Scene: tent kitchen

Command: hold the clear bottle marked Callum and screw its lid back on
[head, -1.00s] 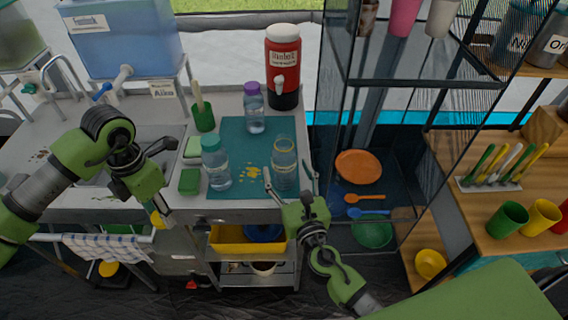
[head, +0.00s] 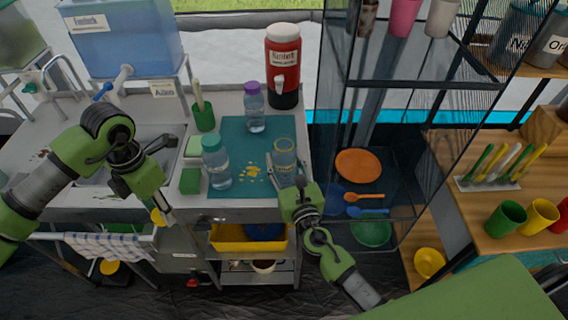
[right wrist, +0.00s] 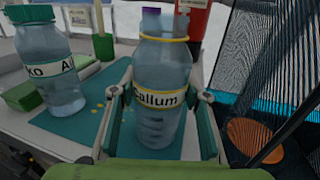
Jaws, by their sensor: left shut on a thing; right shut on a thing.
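The clear Callum bottle (head: 284,156) stands upright on the teal mat (head: 238,134), with a yellow ring at its neck and no lid on top. Its label shows in the right wrist view (right wrist: 160,97). My right gripper (head: 286,180) is shut on this bottle (right wrist: 158,120), one finger on each side. My left gripper (head: 163,218) is low at the counter's front edge, left of the mat, shut on a small yellow round thing that looks like the lid (head: 157,217). Its fingertips are small and partly hidden in the head view.
A teal-lidded bottle (head: 216,163) stands left of the Callum bottle; a purple-lidded bottle (head: 254,108) stands behind. A green sponge (head: 190,181), green cup (head: 203,118) and red drink dispenser (head: 283,66) are nearby. Yellow spots mark the mat.

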